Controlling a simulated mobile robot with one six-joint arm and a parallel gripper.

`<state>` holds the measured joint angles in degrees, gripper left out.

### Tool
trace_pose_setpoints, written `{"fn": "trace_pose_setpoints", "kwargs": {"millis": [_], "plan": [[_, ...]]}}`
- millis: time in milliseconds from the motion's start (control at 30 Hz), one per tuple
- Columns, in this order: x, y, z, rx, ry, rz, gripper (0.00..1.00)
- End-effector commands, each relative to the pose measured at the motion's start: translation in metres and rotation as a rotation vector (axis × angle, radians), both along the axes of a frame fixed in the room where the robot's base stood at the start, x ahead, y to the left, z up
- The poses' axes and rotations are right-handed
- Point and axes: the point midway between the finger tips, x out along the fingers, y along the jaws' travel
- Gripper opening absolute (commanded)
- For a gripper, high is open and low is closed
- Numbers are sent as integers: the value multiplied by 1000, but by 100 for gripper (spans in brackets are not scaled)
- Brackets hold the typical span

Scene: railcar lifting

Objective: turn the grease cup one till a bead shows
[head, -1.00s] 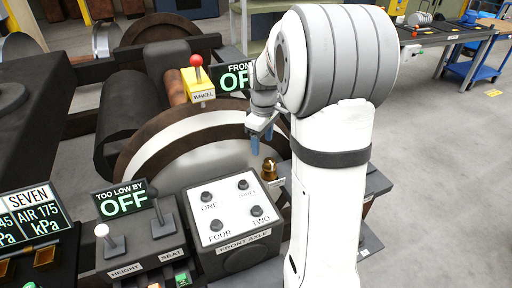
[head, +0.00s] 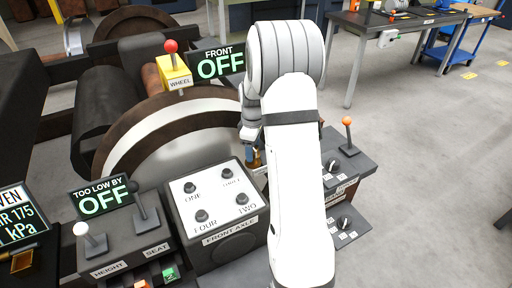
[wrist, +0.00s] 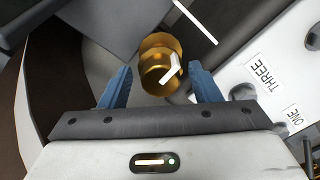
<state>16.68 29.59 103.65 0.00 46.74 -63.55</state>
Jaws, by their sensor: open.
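A brass grease cup (wrist: 158,68) stands between the two blue fingers of my gripper (wrist: 160,66) in the wrist view, with a gap on both sides. My gripper is open and not touching it. A white bent mark shows against the cup's right side. I see no clear bead on it. In the head view my gripper (head: 252,157) is beside the front axle box, and my arm hides most of the cup. No number for this cup is readable.
The front axle box (head: 213,200) with knobs one to four is close left of my gripper. A yellow wheel lever (head: 175,72) and a FRONT OFF display (head: 219,64) stand behind. An orange-tipped lever (head: 347,135) is to the right. Open floor lies further right.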

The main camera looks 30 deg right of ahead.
Motion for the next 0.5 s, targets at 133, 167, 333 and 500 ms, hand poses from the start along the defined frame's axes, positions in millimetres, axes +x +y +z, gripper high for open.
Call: {"fn": "trace_pose_setpoints", "kwargs": {"millis": [133,167,333,500], "plan": [[0,0,-1,0,0,0,57],[0,0,-1,0,0,0,57],[0,1,-1,0,0,0,48],[0,1,-1,0,0,1,34]]}}
